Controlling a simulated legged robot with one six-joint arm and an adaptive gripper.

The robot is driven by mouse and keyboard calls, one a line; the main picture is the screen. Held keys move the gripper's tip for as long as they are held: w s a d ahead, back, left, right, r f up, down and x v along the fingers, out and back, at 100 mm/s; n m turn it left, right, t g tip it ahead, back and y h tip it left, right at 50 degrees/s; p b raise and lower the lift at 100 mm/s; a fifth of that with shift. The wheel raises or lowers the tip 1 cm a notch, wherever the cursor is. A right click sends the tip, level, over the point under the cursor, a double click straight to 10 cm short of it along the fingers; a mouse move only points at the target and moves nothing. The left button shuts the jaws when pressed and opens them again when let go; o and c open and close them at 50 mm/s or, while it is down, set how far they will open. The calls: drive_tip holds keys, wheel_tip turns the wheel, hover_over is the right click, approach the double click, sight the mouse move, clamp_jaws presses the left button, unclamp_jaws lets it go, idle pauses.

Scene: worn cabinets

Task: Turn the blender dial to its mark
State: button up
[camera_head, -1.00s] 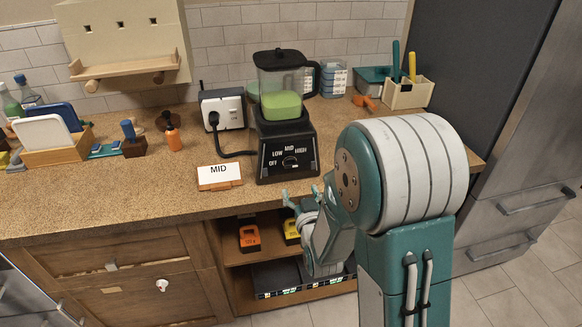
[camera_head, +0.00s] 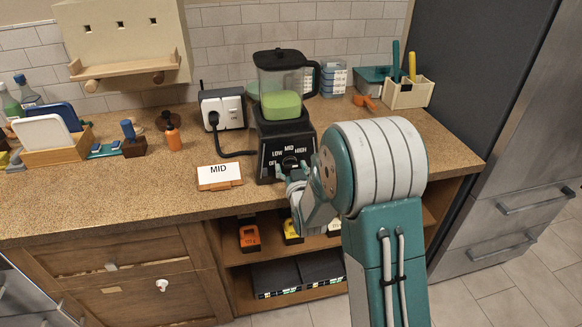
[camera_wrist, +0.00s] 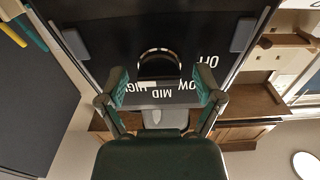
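The black blender (camera_head: 283,125) stands on the counter, its jug holding green liquid. Its front panel is marked OFF, LOW, MID and HIGH. The dial (camera_wrist: 158,66) shows as a dark round knob with a bright rim in the wrist view, where the panel lettering appears upside down. My gripper (camera_head: 290,172) is at the panel front and hides part of the dial in the head view. In the wrist view my gripper (camera_wrist: 162,82) is open, one finger to each side of the dial; I cannot tell whether they touch it. The dial's pointer is not readable.
A card reading MID (camera_head: 219,172) stands left of the blender. A socket box (camera_head: 223,108) with a cord is behind it. An orange bottle (camera_head: 174,138) stands further left, and a utensil box (camera_head: 408,93) at the right. Open shelves (camera_head: 265,245) lie below the counter.

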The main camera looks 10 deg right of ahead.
drive_tip(key=c, duration=0.8)
drive_tip(key=shift+n, duration=0.3)
drive_tip(key=n, duration=0.3)
drive_tip(key=shift+r+n, duration=0.1)
drive_tip(key=shift+n, duration=0.2)
drive_tip(key=n, duration=1.3)
drive_tip(key=shift+n, duration=0.4)
drive_tip(key=shift+o, duration=0.2)
